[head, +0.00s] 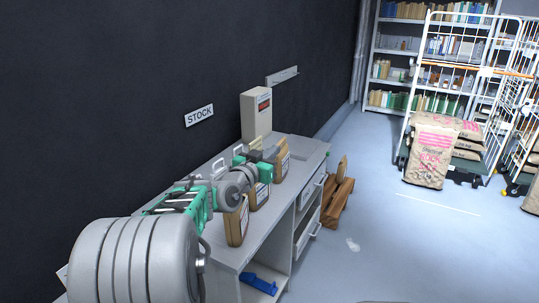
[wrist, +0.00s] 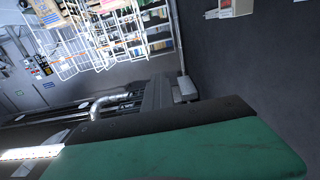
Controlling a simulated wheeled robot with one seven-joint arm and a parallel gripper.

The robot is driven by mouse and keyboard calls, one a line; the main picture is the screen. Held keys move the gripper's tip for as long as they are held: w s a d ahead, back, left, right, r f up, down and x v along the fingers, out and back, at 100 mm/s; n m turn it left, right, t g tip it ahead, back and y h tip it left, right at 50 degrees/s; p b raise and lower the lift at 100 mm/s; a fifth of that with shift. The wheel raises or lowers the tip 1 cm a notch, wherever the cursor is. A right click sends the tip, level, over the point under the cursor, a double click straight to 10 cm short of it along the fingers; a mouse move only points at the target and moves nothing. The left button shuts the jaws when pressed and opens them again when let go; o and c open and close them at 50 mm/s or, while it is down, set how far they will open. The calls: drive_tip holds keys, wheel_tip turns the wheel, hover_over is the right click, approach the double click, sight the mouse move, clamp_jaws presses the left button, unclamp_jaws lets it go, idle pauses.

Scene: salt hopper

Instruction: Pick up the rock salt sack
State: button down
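A brown paper sack with pink-red print reading "ROCK" (head: 432,152) stands upright on the floor at the right of the head view, against the front of a white wire cage trolley. My arm reaches from the lower left over the grey counter. My gripper (head: 268,155) is at the arm's far end, above the counter among small brown packs and far from the sack. Its fingertips are too small and covered to show whether it is open. In the wrist view a large green and black part of my gripper fills the bottom, and I cannot make out a grasped object.
The counter (head: 310,150) holds small packs (head: 237,222) and a beige box (head: 256,115) by the dark wall. More sacks lie in the cage trolley (head: 428,50).

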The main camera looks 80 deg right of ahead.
drive_tip(key=c, duration=2.1)
unclamp_jaws()
drive_tip(key=shift+c, duration=0.2)
drive_tip(key=o, duration=1.7)
drive_tip(key=shift+r, duration=0.15)
